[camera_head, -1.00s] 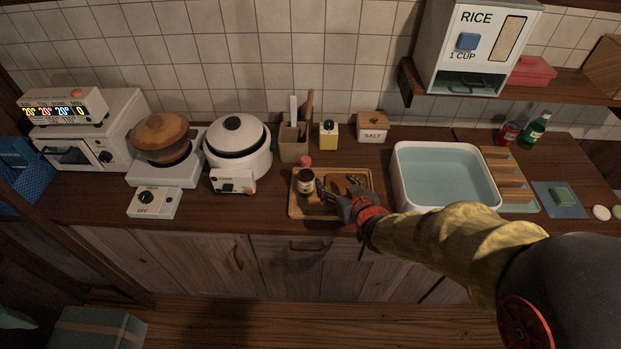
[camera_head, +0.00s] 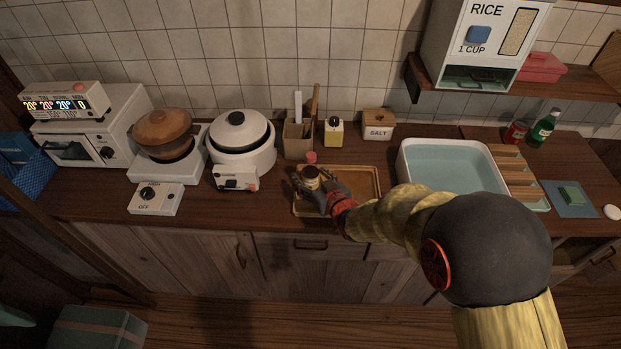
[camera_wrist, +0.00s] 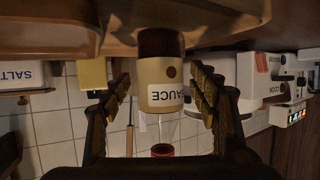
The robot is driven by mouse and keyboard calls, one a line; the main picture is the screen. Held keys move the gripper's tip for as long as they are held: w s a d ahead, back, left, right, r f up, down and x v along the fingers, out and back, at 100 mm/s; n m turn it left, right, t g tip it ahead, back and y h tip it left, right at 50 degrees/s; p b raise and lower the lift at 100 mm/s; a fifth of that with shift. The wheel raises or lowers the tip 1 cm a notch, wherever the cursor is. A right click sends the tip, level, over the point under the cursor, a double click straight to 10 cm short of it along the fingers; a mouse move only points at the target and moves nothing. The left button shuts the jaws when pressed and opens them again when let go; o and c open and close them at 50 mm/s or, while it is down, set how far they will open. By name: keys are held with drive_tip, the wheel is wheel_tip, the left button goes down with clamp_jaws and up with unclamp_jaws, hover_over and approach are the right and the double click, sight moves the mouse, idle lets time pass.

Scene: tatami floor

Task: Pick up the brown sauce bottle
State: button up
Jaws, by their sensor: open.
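The brown sauce bottle (camera_head: 311,176) stands upright on a wooden tray (camera_head: 362,186) on the counter, with a red cap and a cream label. In the wrist view, which is upside down, the bottle (camera_wrist: 157,72) is in the middle with "AUCE" readable on its label. My gripper (camera_head: 311,187) is at the bottle from the front right. In the wrist view its open fingers (camera_wrist: 160,92) stand on either side of the bottle, with a gap visible on each side. The gripper hides part of the bottle's lower body in the head view.
Behind the tray are a utensil holder (camera_head: 297,140), a yellow container (camera_head: 333,132) and a salt box (camera_head: 378,124). A white rice cooker (camera_head: 242,150) stands to the left. A water-filled basin (camera_head: 452,167) is to the right.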

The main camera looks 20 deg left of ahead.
drive_tip(key=c, duration=0.4)
drive_tip(key=c, duration=1.1)
drive_tip(key=shift+r, duration=0.15)
drive_tip(key=shift+c, duration=0.3)
